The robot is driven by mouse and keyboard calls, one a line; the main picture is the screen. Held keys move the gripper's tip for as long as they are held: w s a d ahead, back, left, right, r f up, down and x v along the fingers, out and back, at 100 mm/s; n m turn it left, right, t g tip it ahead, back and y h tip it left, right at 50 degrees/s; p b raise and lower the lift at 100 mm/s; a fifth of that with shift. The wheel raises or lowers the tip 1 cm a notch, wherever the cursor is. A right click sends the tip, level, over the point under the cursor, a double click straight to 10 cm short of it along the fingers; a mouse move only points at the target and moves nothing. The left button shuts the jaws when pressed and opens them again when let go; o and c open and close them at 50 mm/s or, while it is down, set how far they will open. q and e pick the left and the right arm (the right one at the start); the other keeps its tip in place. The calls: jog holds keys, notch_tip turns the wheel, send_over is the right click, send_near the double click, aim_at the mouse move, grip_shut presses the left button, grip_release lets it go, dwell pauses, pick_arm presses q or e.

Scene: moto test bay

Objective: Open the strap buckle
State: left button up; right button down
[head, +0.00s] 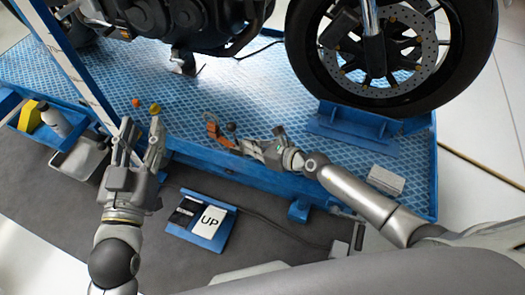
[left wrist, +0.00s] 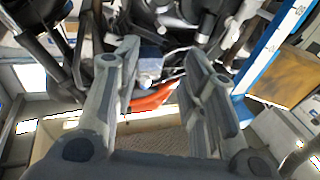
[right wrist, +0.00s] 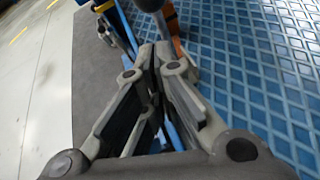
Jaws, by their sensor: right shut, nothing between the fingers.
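An orange strap piece (head: 213,129), which seems to be the buckle, is at the front edge of the blue lift platform. Its latch state is too small to tell. My right gripper (head: 246,147) is shut and empty, with its tips close beside the orange piece; I cannot tell whether they touch. In the right wrist view an orange part (right wrist: 178,42) shows just beyond the closed fingertips (right wrist: 153,52). My left gripper (head: 141,131) is open and empty, raised left of the buckle. In the left wrist view its fingers (left wrist: 160,75) are spread, with a blurred orange-red thing (left wrist: 153,100) beyond.
A motorcycle wheel (head: 392,50) stands in a blue chock (head: 360,127) at the back right. A blue post (head: 70,60) rises near my left arm. A tray (head: 82,160) is at the left. An UP pedal (head: 209,221) is on the floor. A grey block (head: 385,180) lies on the platform.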

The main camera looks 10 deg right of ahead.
aim_at(234, 136)
pick_arm(q)
jog(key=shift+a+f+g, duration=0.1)
jog(key=shift+f+g, duration=0.2)
jog(key=shift+f, duration=0.1)
pick_arm(e)
jog(key=shift+w+a+r, duration=0.4)
jog(key=shift+w+a, duration=0.05)
jog(key=shift+w, duration=0.15)
jog(key=shift+w+a+r, duration=0.35)
jog(key=shift+w+a, duration=0.05)
jog(key=shift+w, duration=0.2)
pick_arm(q)
jog(key=f+g, duration=0.2)
jog(key=f, duration=0.1)
jog(key=a+f+y+p, duration=0.1)
jog(key=f, duration=0.1)
jog(key=shift+s+g, duration=0.4)
pick_arm(e)
jog(key=shift+w+a+r, duration=0.25)
jog(key=shift+w+a, duration=0.2)
pick_arm(q)
jog(key=shift+r, duration=0.1)
pick_arm(e)
jog(key=shift+f, duration=0.1)
